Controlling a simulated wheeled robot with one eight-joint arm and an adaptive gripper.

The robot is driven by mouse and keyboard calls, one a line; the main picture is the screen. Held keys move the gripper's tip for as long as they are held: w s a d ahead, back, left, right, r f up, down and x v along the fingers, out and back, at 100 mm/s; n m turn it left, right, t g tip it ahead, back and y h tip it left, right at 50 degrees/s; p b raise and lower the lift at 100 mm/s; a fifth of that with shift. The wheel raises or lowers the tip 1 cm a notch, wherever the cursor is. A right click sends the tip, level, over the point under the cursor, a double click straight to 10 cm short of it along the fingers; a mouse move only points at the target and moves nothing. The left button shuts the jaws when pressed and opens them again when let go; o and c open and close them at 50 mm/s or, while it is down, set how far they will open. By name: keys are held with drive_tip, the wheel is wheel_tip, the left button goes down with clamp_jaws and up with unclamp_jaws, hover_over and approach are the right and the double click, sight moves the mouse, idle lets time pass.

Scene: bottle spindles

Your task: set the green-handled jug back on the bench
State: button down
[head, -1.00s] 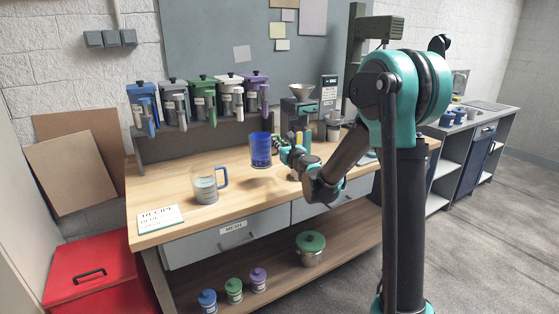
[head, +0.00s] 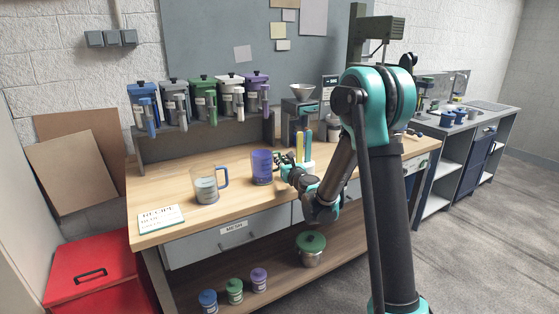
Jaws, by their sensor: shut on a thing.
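A see-through jug with blue-violet contents (head: 262,168) is upright at the middle of the wooden bench (head: 235,207), its base at or very near the bench top. My gripper (head: 283,165) is at its right side, on the handle side, and is shut on it. The fingers cover the handle, so its green colour does not show clearly. A second jug, clear with a blue handle (head: 206,185), stands to the left, apart from the held one.
A recipe card (head: 161,219) lies at the bench's front left. A rack of several coloured dispensers (head: 203,100) stands behind. A grinder-like machine (head: 298,112) and a white holder with yellow and blue tools (head: 304,150) are behind my gripper. Bare wood lies between the two jugs.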

drive_tip(key=c, duration=1.6)
unclamp_jaws()
drive_tip(key=shift+c, duration=0.2)
